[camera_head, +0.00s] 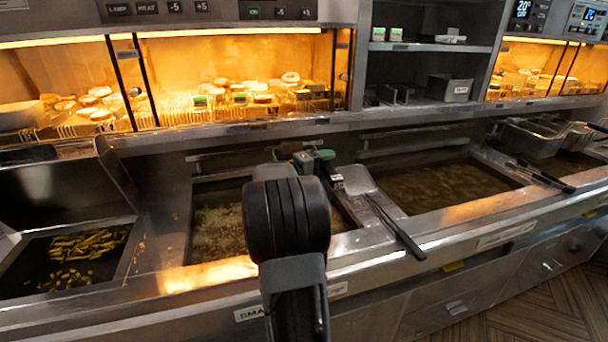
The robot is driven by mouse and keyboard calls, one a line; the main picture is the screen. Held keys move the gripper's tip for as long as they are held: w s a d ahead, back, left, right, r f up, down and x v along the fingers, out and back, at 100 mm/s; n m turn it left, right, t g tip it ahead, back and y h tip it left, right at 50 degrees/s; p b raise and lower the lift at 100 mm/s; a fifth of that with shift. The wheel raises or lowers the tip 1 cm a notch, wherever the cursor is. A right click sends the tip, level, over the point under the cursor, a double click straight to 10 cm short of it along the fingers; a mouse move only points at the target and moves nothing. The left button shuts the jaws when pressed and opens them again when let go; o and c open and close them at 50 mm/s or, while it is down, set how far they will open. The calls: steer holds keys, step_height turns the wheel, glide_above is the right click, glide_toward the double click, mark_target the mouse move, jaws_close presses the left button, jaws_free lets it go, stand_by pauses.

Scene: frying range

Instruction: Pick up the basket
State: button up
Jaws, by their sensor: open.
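Metal fry baskets (533,138) sit at the far right vat, with a dark handle (540,176) reaching toward the front edge. My gripper (318,166) is at the middle, above the rear of the left oil vat (215,222). My black wrist hides most of it, and only small grey and green parts show past it. It is open, and I see no basket between its jaws. It is well to the left of the baskets. Whether a basket lies in the left vat is hidden by my arm and the bubbling oil.
A flat grey scoop (357,180) with a dark handle lies on the divider beside the middle oil vat (445,184). A bin of fries (85,250) is at left. Heated shelves (235,75) line the back. Wooden floor (545,310) shows at lower right.

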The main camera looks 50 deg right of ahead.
jaws_close()
stand_by(0.5)
